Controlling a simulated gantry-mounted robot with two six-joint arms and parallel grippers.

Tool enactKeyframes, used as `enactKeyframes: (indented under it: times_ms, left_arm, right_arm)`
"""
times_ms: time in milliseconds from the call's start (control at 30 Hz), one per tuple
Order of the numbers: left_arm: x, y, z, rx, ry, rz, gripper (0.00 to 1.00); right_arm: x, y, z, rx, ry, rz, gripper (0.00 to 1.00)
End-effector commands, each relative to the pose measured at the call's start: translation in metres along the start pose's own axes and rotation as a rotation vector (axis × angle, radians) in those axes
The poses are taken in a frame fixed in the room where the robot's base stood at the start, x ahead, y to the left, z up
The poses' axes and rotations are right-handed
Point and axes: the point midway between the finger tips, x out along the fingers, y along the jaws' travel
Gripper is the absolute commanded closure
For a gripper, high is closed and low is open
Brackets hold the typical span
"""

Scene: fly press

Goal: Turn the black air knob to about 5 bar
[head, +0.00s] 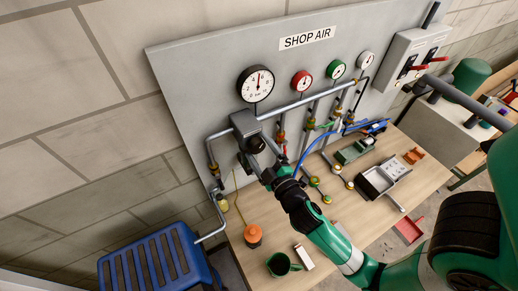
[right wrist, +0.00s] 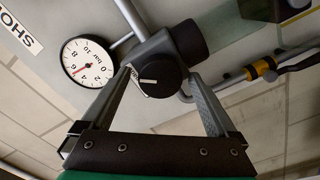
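The black air knob (right wrist: 158,75) has a pale pointer line on its face. It sits on the grey regulator (head: 244,124) below the large black-rimmed gauge (head: 256,84). In the right wrist view the gauge (right wrist: 88,62) shows a red needle near mid-scale, around 4 to 5; the exact value is too small to read. My right gripper (right wrist: 160,78) has a finger on each side of the knob, both tips appearing to touch its rim. In the head view the right gripper (head: 256,156) covers part of the knob. My left gripper is not in view.
Smaller red (head: 302,81), green (head: 336,69) and white (head: 365,59) gauges line the panel to the right, above pipes and valves. A blue slatted seat (head: 155,265) stands at lower left.

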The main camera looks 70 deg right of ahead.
Motion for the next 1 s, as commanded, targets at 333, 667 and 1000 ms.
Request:
enactKeyframes:
  times_ms: [333,667,1000]
  left_arm:
    - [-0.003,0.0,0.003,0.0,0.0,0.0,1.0]
    - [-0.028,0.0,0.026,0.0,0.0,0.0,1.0]
    - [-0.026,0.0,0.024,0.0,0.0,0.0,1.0]
  right_arm:
    - [-0.007,-0.002,0.001,0.0,0.001,-0.002,0.06]
    - [-0.08,-0.008,0.002,-0.001,0.007,-0.008,0.06]
    - [-0.116,0.0,0.0,-0.001,0.001,-0.002,0.06]
